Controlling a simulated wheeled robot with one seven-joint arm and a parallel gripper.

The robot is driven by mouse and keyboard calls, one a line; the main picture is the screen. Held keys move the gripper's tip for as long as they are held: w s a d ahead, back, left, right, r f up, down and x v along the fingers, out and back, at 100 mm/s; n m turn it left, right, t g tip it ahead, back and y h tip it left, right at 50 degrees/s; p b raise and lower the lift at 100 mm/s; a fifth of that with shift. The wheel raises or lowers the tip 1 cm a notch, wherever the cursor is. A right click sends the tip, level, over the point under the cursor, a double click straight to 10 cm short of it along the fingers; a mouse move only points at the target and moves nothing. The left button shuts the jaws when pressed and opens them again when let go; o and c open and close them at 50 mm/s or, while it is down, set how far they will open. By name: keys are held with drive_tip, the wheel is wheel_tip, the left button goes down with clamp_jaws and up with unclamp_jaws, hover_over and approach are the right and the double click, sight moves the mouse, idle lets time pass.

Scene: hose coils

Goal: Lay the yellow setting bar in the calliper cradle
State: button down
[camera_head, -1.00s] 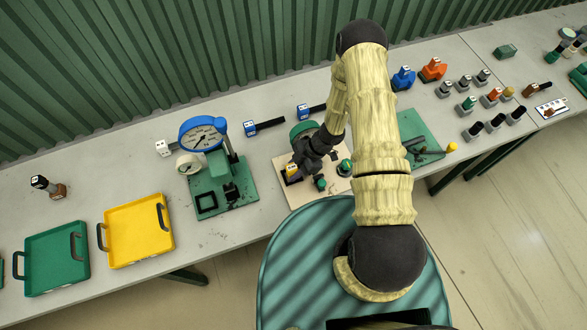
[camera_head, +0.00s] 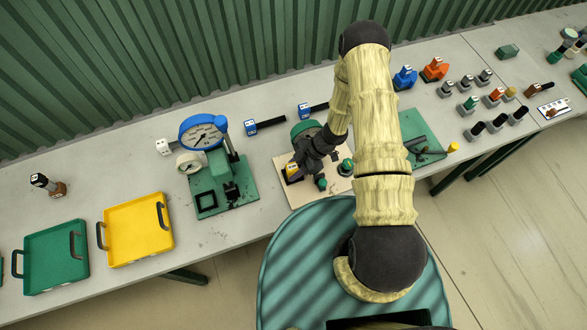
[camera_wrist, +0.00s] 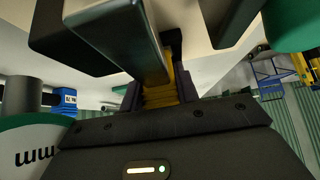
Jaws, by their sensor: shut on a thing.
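My gripper (camera_head: 298,164) is low over a cream board on the bench, left of my arm. It is shut on a yellow piece (camera_head: 292,170), which I take to be the setting bar; the wrist view shows the yellow part (camera_wrist: 160,96) between the dark fingers. The piece sits at a dark square on the board, and I cannot tell whether it touches it. A green plate (camera_head: 424,128) with a dark calliper-like tool and a yellow knob (camera_head: 453,147) lies right of my arm. I cannot make out a cradle there for certain; my arm hides part of it.
The cream board (camera_head: 308,194) also carries green knobs. A blue dial gauge (camera_head: 203,133) stands on a green base left of it. A yellow tray (camera_head: 137,235) and a green tray (camera_head: 55,260) lie farther left. Several small pegs and an orange block (camera_head: 435,69) stand at the right.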

idle(0.3)
drive_tip(key=c, duration=1)
unclamp_jaws()
drive_tip(key=shift+o, duration=0.2)
drive_tip(key=shift+d, duration=0.1)
drive_tip(key=shift+p+v, duration=2.2)
drive_tip(key=shift+v, duration=1.75)
drive_tip(key=b+v, duration=0.6)
drive_tip(key=v, duration=1.1)
drive_tip(key=shift+d, duration=0.15)
drive_tip(key=shift+r, duration=0.1)
